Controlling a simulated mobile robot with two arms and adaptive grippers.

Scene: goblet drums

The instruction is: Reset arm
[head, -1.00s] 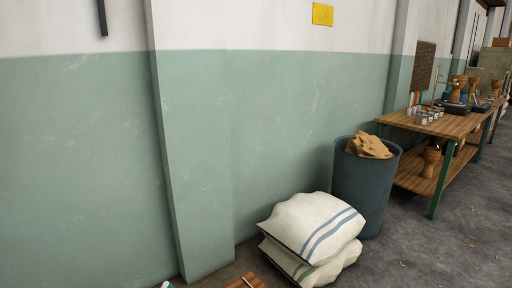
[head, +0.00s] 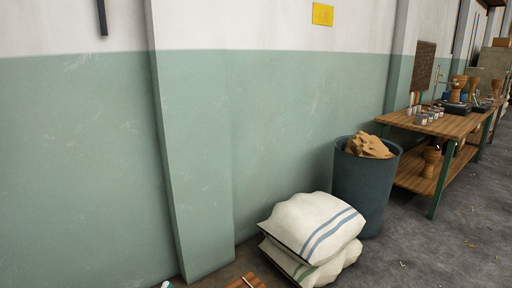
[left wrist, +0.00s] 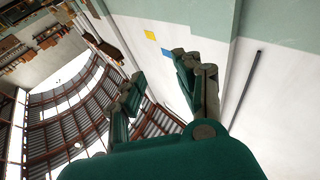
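My left gripper (left wrist: 158,82) shows in the left wrist view, with its two dark green fingers spread apart. Nothing is between the fingers. Behind them are the wall and the roof, seen tilted. Neither gripper shows in the head view, and my right gripper is in no view.
Two stacked white sacks (head: 312,228) lie on the floor by the green and white wall (head: 85,160). A dark bin (head: 362,190) with brown material stands beside them. A wooden workbench (head: 440,125) with jars and goblet drums is at the right. Open floor (head: 440,235) lies in front.

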